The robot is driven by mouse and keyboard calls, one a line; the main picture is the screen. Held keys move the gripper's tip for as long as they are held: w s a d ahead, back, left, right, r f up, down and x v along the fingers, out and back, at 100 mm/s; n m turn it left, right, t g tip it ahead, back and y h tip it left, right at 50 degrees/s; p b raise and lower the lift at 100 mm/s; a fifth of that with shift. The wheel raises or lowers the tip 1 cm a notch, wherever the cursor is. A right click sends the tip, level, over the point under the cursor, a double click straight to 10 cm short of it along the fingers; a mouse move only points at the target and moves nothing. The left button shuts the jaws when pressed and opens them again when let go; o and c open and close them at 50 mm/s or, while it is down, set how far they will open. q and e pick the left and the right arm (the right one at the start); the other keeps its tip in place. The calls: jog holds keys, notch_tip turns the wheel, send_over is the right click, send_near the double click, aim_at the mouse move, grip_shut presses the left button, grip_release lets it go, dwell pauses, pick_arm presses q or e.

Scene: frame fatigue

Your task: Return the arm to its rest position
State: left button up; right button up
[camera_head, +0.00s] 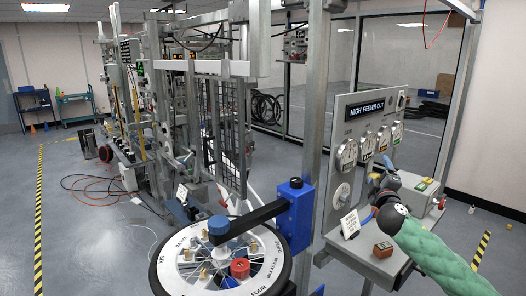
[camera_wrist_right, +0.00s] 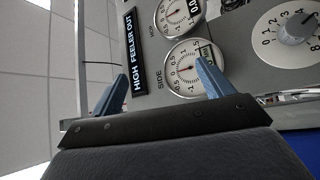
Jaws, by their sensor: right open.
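My right arm (camera_head: 440,255), in a green sleeve, comes in from the lower right in the head view. Its dark gripper (camera_head: 376,190) is in front of the grey gauge panel (camera_head: 343,122), above the bench shelf. In the right wrist view the two blue fingers of the right gripper (camera_wrist_right: 161,70) stand wide apart with nothing between them. Behind them are the "HIGH FEELER OUT" sign (camera_wrist_right: 138,50) and a round side gauge (camera_wrist_right: 183,70). I cannot tell the gap between fingers and panel. My left gripper is in neither view.
A round wheel disc (camera_head: 190,282) with a dark arm and blue block (camera_head: 295,212) stands at lower centre. A metal post (camera_head: 313,110) rises left of the panel. A white card (camera_head: 350,223) and reddish box (camera_head: 382,250) sit on the shelf. Open floor (camera_head: 85,215) lies left.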

jog(key=s+a+f+m+g, duration=0.35)
jog(key=s+f, duration=0.25)
jog(key=f, duration=0.8)
jog(key=s+a+f+m+g+y, duration=0.1)
jog(key=s+a+f+m+g, duration=0.3)
jog(key=f, duration=1)
jog(key=s+a+f+m+g, duration=0.15)
jog(key=s+f+g, duration=0.5)
jog(key=f, duration=0.65)
jog(key=s+a+f+g+y, duration=0.1)
jog(key=s+a+f, duration=0.3)
jog(key=s+f, duration=0.4)
jog(key=s+a+f+m+g+y, duration=0.1)
jog(key=s+a+f, duration=0.3)
jog(key=s+f, duration=0.5)
jog(key=s+a+f+g+y, duration=0.1)
jog(key=s+a+f+g, duration=0.2)
jog(key=s+f, duration=0.6)
jog(key=s+a, duration=0.1)
jog(key=s, duration=1.3)
jog(key=shift+a+m, duration=0.25)
jog(key=shift+m, duration=0.15)
jog(key=shift+s+f, duration=0.1)
